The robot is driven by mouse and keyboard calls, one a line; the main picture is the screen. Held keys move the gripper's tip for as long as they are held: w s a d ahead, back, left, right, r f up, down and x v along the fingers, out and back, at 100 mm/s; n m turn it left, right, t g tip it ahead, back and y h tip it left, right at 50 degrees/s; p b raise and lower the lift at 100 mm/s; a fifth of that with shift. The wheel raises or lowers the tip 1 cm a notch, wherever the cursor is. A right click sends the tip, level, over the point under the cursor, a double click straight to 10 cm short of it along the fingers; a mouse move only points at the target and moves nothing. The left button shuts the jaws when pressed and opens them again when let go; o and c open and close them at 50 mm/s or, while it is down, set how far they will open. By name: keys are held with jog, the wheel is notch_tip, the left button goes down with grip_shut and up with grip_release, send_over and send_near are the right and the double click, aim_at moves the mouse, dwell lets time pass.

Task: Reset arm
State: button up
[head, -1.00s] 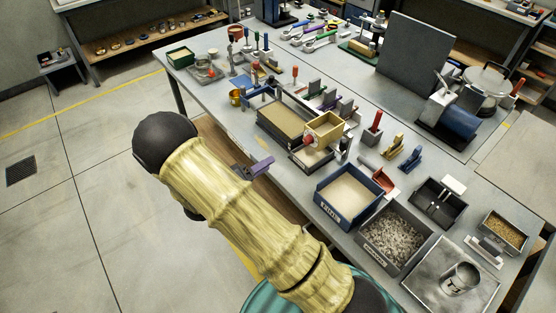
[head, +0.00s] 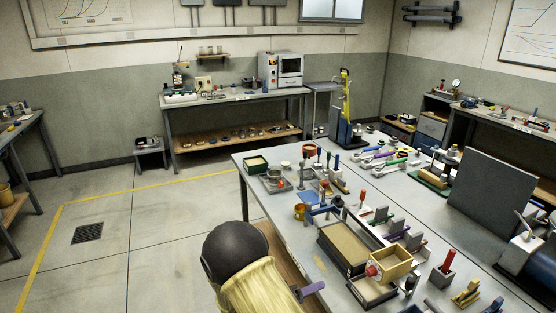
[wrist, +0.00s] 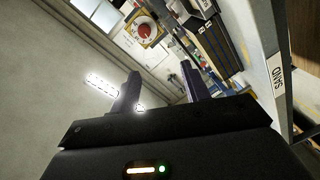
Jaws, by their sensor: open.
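My arm, with a dark elbow joint and a pale yellow sleeve, shows at the bottom middle of the head view, left of the workbench's near edge. Of my gripper, only a purple finger part (head: 312,289) shows there, beside the sleeve and in front of the bench edge. In the wrist view my gripper (wrist: 160,88) has its two dark fingers apart, with nothing between them. The rest of my forearm is cut off by the lower picture edge.
The workbench (head: 290,225) carries a sand tray (head: 347,243), a wooden box (head: 390,266), a grey upright panel (head: 492,198) and several small tools. Open floor (head: 150,240) lies to the left. A back bench (head: 240,98) and a small stool (head: 150,146) stand by the wall.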

jog(key=w+r+t+y, duration=0.1)
jog(key=w+r+y, duration=0.4)
jog(key=y, duration=0.7)
jog(key=s+d+r+g+y, duration=0.1)
jog(key=s+d+g, duration=0.2)
jog(key=s, duration=0.7)
jog(key=s+d+r+g+y, duration=0.2)
jog(key=s+g, duration=0.1)
jog(key=s, duration=0.7)
jog(key=shift+s+d, duration=0.25)
jog(key=shift+d, duration=0.15)
